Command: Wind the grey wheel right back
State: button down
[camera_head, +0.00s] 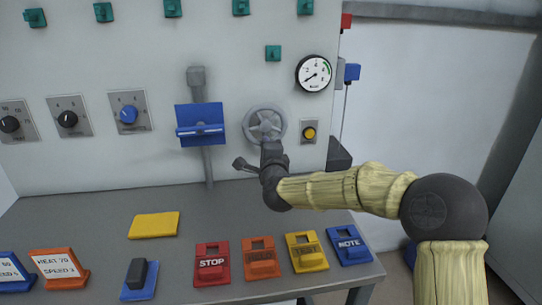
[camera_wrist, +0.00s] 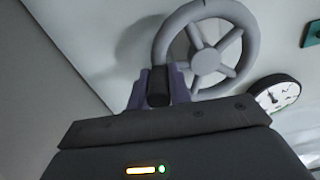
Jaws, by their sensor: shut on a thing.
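The grey wheel (camera_head: 265,122) is a spoked handwheel on the upright panel, below and left of a round gauge. In the wrist view the grey wheel (camera_wrist: 206,52) fills the upper middle, with its hub and several spokes showing. The round gauge (camera_head: 314,73) has a dark needle pointing to the lower left.
A yellow button (camera_head: 309,133) sits right of the wheel. A blue holder (camera_head: 200,125) on a grey pipe stands left of it. The bench (camera_head: 110,205) below carries several coloured sign blocks, a yellow pad (camera_head: 154,225) and a blue block (camera_head: 139,279). Dials line the panel's left.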

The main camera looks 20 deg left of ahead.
jog(key=m, duration=0.1)
jog(key=m+b, duration=0.1)
jog(key=a, duration=0.1)
jog(key=shift+s+f+m+b, duration=0.25)
jog(key=shift+s+m+b, duration=0.05)
jog(key=shift+m+b, duration=0.1)
jog(key=shift+s+a+r+m+b, duration=0.2)
jog(key=shift+m+b, duration=0.15)
jog(key=shift+m, duration=0.15)
jog(key=shift+s+a+r+m+b, duration=0.15)
jog(key=shift+m+b, duration=0.15)
jog(key=shift+m, duration=0.2)
jog(key=c, duration=1.3)
grip_release()
jog(key=shift+w+a, duration=0.1)
jog(key=shift+r, duration=0.1)
jog(key=p+v, duration=0.1)
jog(key=v, duration=1.6)
jog(key=shift+s, duration=0.25)
